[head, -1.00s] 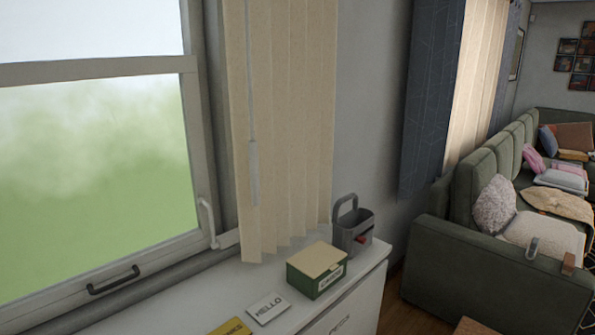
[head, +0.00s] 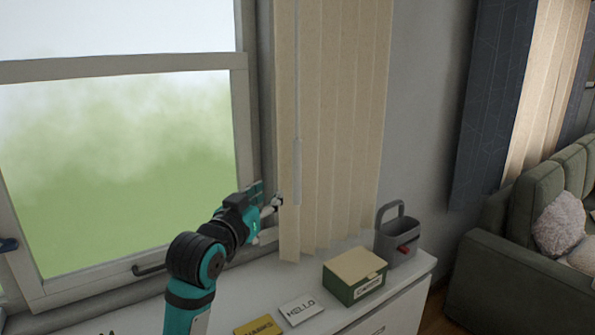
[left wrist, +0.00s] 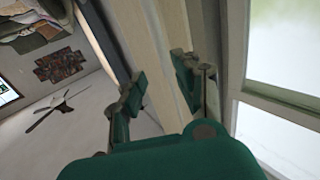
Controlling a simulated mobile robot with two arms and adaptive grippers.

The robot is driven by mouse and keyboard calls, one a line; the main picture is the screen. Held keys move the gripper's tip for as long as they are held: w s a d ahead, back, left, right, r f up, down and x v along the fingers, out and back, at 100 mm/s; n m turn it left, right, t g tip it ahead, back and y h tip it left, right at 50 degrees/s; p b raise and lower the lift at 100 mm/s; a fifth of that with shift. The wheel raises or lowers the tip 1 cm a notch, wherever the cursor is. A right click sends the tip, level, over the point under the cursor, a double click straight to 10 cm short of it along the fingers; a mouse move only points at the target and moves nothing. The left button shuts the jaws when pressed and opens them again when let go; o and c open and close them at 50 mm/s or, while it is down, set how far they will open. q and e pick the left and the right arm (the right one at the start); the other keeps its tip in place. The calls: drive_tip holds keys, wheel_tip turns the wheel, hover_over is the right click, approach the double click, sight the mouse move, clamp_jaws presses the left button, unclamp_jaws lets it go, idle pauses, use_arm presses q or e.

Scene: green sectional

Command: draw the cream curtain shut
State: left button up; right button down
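The cream curtain (head: 345,120) hangs in vertical folds, bunched at the right side of the window. A slim pale wand (head: 298,170) hangs down its left edge. My left gripper (head: 271,214), teal and black, is at the curtain's lower left edge, in front of the window frame. In the left wrist view its two fingers (left wrist: 160,83) are spread, with a cream strip (left wrist: 166,50) of the curtain beyond and between them. I cannot tell whether they touch it. My right gripper is in neither view.
The window (head: 120,150) fills the left. Below, a white cabinet (head: 400,285) carries a green box (head: 355,275), a grey caddy (head: 397,240), a HELLO card (head: 300,309) and a yellow card (head: 258,326). A green sofa (head: 500,265) and dark curtain (head: 490,100) are at right.

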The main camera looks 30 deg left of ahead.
sight(294, 173)
use_arm(q)
drive_tip(key=w+a+p, duration=0.1)
drive_tip(key=w, duration=0.4)
drive_tip(key=w+a+p, duration=0.1)
drive_tip(key=w, duration=0.5)
drive_tip(key=w+a+p, duration=0.1)
drive_tip(key=w+p, duration=0.1)
drive_tip(key=w, duration=0.3)
drive_tip(key=shift+w+a+f, duration=0.1)
drive_tip(key=shift+w, duration=0.05)
drive_tip(key=c, duration=0.6)
clamp_jaws()
drive_tip(key=shift+a+f, duration=0.1)
drive_tip(key=shift+f, duration=0.1)
